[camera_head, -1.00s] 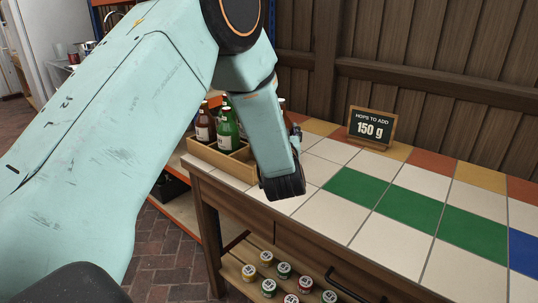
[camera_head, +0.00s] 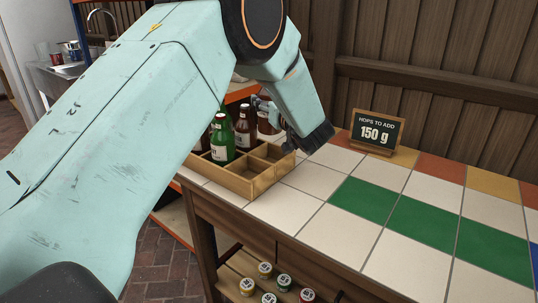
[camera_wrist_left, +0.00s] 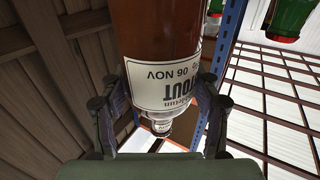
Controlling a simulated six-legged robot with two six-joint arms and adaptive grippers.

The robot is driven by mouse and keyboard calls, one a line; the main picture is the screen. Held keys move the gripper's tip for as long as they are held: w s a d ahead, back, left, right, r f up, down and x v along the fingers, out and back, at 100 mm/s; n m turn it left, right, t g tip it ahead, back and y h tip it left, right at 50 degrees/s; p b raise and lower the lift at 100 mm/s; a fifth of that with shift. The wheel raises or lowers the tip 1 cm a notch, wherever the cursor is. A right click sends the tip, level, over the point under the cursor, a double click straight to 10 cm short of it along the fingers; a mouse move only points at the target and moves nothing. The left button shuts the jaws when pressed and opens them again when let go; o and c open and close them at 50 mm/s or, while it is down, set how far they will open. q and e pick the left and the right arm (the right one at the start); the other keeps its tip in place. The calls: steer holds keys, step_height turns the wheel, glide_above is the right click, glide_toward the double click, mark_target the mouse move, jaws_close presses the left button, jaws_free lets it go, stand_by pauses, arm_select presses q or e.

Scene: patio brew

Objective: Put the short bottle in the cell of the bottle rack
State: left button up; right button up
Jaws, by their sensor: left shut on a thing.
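My left gripper (camera_head: 276,122) is at the back right of the wooden bottle rack (camera_head: 266,183), partly behind my own arm link. In the left wrist view the gripper (camera_wrist_left: 155,105) is shut on a brown bottle (camera_wrist_left: 160,45) with a white stout label. In the head view a brown bottle (camera_head: 268,122) shows by the fingers and seems to be the held one; its base is hidden. The rack stands on the tiled counter. Its left cells hold a green bottle (camera_head: 222,143) and brown bottles (camera_head: 243,132). Its front right cells look empty. My right gripper is out of view.
A small sign (camera_head: 376,132) reading 150 g stands at the back of the counter (camera_head: 310,180). The tiles right of the rack are clear. Several small jars (camera_head: 284,282) sit on the shelf below. A wooden wall closes the back.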

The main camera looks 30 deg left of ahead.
mark_target(275, 134)
arm_select(q)
steer(key=f, duration=0.1)
steer(key=f+b, duration=0.1)
steer(key=f, duration=0.1)
steer(key=f+b, duration=0.1)
steer(key=f, duration=0.1)
steer(key=shift+d+f, duration=0.25)
steer(key=shift+d, duration=0.05)
steer(key=shift+a+f, duration=0.15)
steer(key=shift+f, duration=0.45)
step_height(275, 134, down, 2)
steer(key=shift+s+b, duration=0.1)
steer(key=shift+b, duration=0.5)
steer(key=shift+f, duration=0.35)
steer(key=shift+w, duration=0.2)
steer(key=shift+s+f, duration=0.1)
steer(key=shift+s, duration=0.1)
steer(key=shift+w+f, duration=0.15)
steer(key=shift+f, duration=0.35)
